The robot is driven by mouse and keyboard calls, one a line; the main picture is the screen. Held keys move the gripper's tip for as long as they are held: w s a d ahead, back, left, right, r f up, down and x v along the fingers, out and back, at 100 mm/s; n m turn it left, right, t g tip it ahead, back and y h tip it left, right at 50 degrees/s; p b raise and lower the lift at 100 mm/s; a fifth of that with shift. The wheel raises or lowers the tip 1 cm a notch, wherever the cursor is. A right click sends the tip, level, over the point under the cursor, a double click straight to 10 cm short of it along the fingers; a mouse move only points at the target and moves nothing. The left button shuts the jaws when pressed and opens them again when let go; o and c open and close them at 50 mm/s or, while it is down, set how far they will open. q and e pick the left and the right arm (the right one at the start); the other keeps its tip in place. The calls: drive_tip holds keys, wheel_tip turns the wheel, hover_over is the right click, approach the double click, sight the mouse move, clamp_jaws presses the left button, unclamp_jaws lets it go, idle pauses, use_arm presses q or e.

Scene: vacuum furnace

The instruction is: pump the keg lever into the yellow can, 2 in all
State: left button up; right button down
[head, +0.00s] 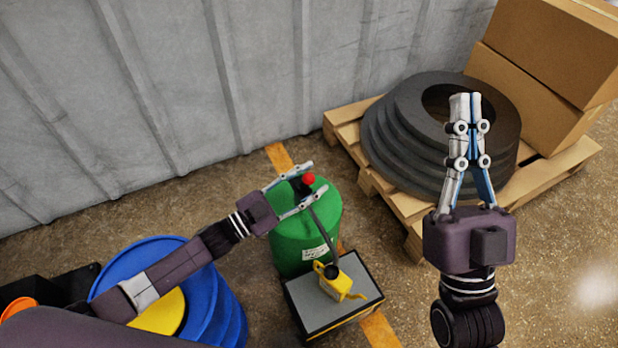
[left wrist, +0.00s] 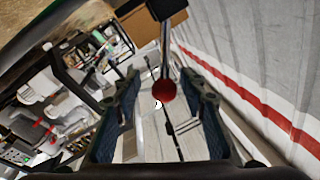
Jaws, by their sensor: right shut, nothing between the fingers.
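A green keg (head: 290,250) stands on the floor near the wall. Its pump lever ends in a red knob (head: 308,178), also seen in the left wrist view (left wrist: 164,91). My left gripper (head: 316,177) is open with its fingers on either side of the knob; in the wrist view there are gaps on both sides. A dark tube (head: 323,232) slopes from the keg top down to the yellow can (head: 350,287), which stands on a grey-topped box (head: 312,310) in front of the keg. My right gripper (head: 465,98) is shut, empty and pointing up, away from the keg.
A blue drum (head: 215,290) with a yellow inside is at the lower left, under my left arm. Dark stacked rings (head: 400,150) and cardboard boxes (head: 550,45) sit on a wooden pallet (head: 550,170) at the right. A corrugated wall (head: 170,90) closes off the back.

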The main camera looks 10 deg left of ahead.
use_arm(q)
drive_tip(key=shift+w+r, duration=0.1)
drive_tip(key=shift+r, duration=0.15)
wheel_tip(320, 180, up, 10)
drive_tip(key=shift+f, duration=0.1)
idle(0.4)
idle(0.4)
